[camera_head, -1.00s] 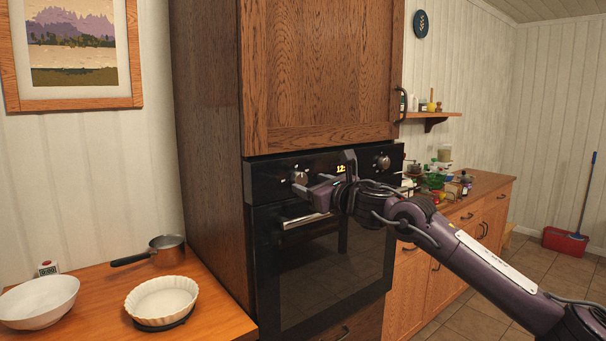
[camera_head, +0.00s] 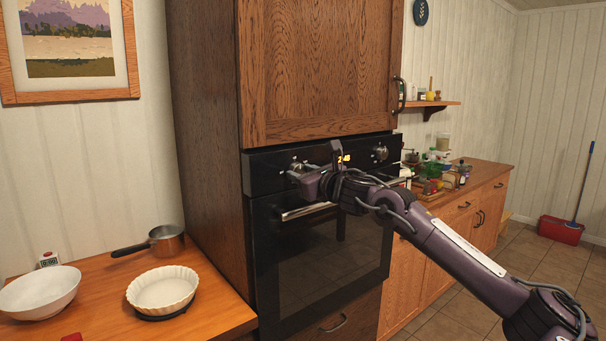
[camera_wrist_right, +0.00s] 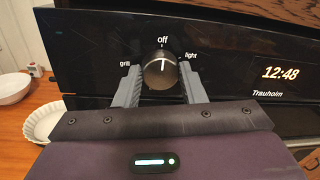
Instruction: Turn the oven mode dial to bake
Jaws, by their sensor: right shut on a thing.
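The oven mode dial (camera_wrist_right: 161,72) is a dark round knob on the black oven panel (camera_wrist_right: 95,55). Its white pointer mark stands up at "off"; "grill" shows at its left and "light" at its right. No "bake" label is readable. My right gripper (camera_wrist_right: 159,78) has one grey finger on each side of the dial, shut on it. In the head view the right gripper (camera_head: 308,179) covers part of the dial (camera_head: 296,168) at the oven's left. My left gripper is not in view.
A second knob (camera_head: 381,153) sits at the panel's right, beyond the clock display (camera_head: 343,159). The oven handle (camera_head: 308,211) runs just below my gripper. A counter at left holds a white bowl (camera_head: 40,292), a pie dish (camera_head: 162,288) and a saucepan (camera_head: 166,239).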

